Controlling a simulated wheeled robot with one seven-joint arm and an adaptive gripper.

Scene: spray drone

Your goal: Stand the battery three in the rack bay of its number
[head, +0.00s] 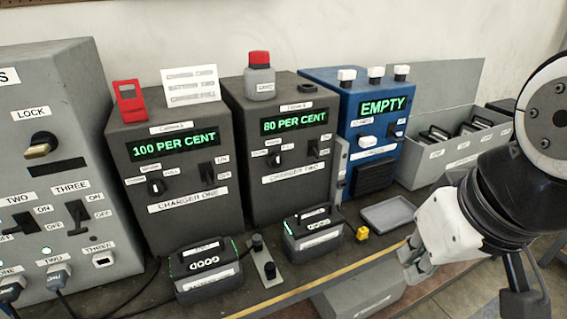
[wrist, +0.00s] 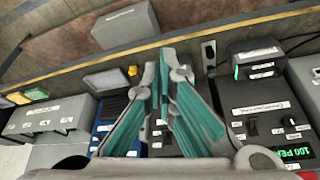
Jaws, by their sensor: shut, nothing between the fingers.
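Two dark batteries with grey lower bodies and top handles stand on the bench, one (head: 205,270) before charger one and one (head: 313,233) before charger two. Their numbers are too small to read, so I cannot tell which is battery three. The battery before charger one also shows in the wrist view (wrist: 256,62). A grey rack (head: 450,158) at the back right holds several dark handled units; its bay numbers are unreadable. It shows at the left of the wrist view (wrist: 42,122). My gripper (head: 410,268) is shut and empty, above the bench's front edge; its teal fingers (wrist: 165,75) meet.
Charger one (head: 180,225) reads 100 PER CENT, charger two (head: 295,195) 80 PER CENT, and the blue unit (head: 345,90) EMPTY. A shallow grey tray (head: 388,213) and a yellow piece (head: 362,233) lie near the bench's front. A grey box (head: 360,295) sits below the edge.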

